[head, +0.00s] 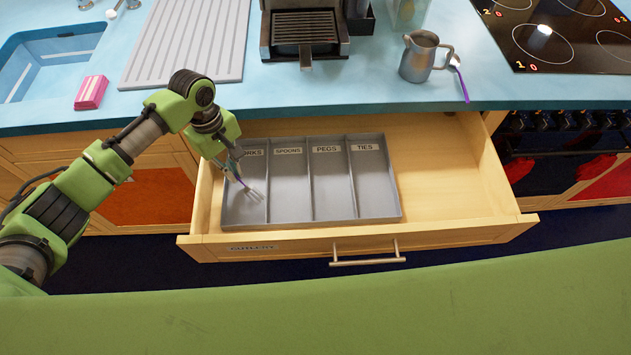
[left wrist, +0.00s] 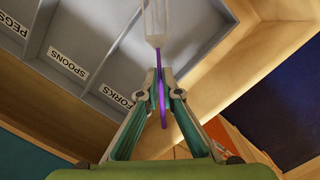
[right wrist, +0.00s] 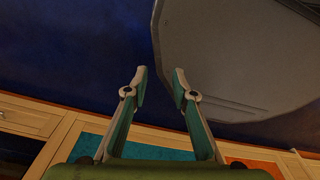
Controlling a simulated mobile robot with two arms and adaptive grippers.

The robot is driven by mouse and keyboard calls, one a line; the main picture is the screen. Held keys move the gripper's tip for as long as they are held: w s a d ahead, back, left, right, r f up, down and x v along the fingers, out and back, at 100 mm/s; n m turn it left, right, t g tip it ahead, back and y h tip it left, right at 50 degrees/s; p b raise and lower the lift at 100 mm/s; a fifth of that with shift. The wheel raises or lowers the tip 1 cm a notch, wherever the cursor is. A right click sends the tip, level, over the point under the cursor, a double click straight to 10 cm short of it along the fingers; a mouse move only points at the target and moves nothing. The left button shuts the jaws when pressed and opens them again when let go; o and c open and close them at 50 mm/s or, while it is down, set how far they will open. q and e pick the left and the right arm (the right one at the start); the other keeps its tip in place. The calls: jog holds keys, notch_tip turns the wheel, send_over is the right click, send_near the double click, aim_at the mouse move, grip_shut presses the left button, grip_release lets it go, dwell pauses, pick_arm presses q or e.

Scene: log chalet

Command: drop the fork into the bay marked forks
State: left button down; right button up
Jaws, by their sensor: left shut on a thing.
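My left gripper (head: 232,166) is shut on the purple handle of the fork (head: 254,192). The fork's pale tined head points down and toward the drawer front, over the bay marked forks (head: 233,214). I cannot tell whether the tines touch the bay floor. In the left wrist view the fork's handle (left wrist: 161,98) runs between the fingertips (left wrist: 165,76), and the FORKS label (left wrist: 117,97) is to the left. The forks bay is the leftmost in a grey tray (head: 333,190). My right gripper (right wrist: 159,72) is open and empty, away from the tray.
The tray's other bays read SPOONS, PEGS and TIES and look empty. The tray sits in an open wooden drawer (head: 450,205) with free room at its right. On the counter are a metal jug (head: 420,60), a purple-handled spoon (head: 460,80) and a pink block (head: 91,92).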

pick_arm(q)
jog(key=shift+f, duration=0.3)
jog(key=c, duration=2.2)
grip_release()
jog(key=shift+o, duration=0.2)
pick_arm(e)
jog(key=shift+d+f, duration=0.35)
jog(key=shift+d, duration=0.2)
jog(key=shift+s, duration=0.1)
pick_arm(q)
notch_tip(320, 180, up, 12)
jog(key=w, duration=0.1)
jog(key=shift+a, duration=0.45)
pick_arm(e)
jog(key=shift+a, duration=0.15)
